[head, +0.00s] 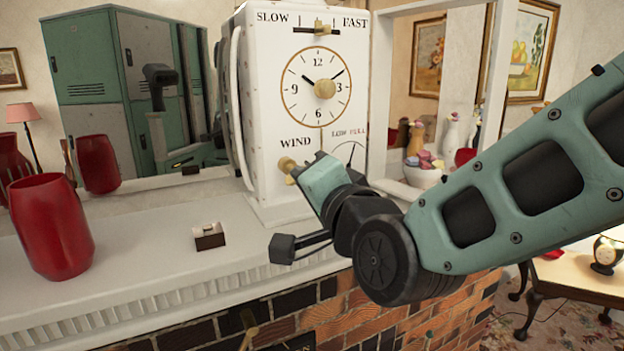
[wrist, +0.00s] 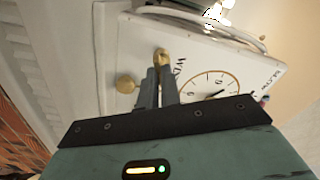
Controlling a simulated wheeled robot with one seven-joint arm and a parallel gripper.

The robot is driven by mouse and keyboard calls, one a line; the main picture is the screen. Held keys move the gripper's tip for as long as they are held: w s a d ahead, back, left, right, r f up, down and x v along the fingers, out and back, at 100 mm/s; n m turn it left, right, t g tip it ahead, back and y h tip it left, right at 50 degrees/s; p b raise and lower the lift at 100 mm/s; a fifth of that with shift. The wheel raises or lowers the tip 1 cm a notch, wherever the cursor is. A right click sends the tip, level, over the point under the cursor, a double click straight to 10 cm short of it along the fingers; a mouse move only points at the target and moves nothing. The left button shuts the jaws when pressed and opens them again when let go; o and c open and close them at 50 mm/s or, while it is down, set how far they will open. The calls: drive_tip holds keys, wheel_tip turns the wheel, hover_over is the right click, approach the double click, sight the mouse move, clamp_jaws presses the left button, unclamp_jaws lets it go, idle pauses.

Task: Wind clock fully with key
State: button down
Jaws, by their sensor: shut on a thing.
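A second brass knob (wrist: 125,83) shows lower on the clock face, apart from the fingers.
A red vase (head: 52,228) and a small dark box (head: 209,237) with a pale top stand on the mantel (head: 150,265) left of the clock. A white bowl (head: 422,177) of colored things is at the right. A mirror behind reflects green lockers.

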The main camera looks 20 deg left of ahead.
drive_tip(key=shift+w+d+f+m+b, duration=0.15)
drive_tip(key=shift+m+b, duration=0.3)
drive_tip(key=shift+m, duration=0.45)
drive_tip(key=shift+w, duration=0.1)
drive_tip(key=shift+f+m+b, duration=0.1)
drive_tip(key=shift+m+b, duration=0.5)
drive_tip(key=shift+b, duration=0.05)
drive_tip(key=shift+m+b, duration=1)
drive_tip(key=shift+m, duration=0.1)
drive_tip(key=shift+r+m+b, duration=0.2)
drive_tip(key=shift+m+b, duration=0.1)
drive_tip(key=shift+m, duration=0.3)
drive_tip(key=shift+f, duration=0.1)
